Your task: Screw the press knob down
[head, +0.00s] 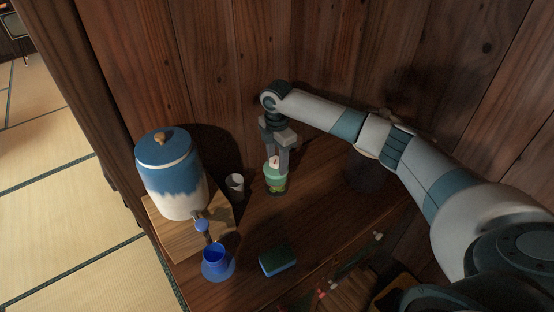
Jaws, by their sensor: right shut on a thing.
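A small press (275,186) with a pale green top and a darker lower part stands upright on the wooden counter, near the back wall. Its knob (275,161), pale with a reddish mark, shows at the top between my fingers. My right gripper (276,168) points down from above and is shut on the knob. The fingers hide the knob's sides, and I cannot tell how far down it sits. My left gripper is not in view.
A blue and white lidded dispenser (170,172) with a tap stands on a wooden stand at left. A grey cup (235,185), a blue jug (215,265), a green and blue sponge (277,262) and a dark pot (364,178) stand around the press. The wooden wall is close behind.

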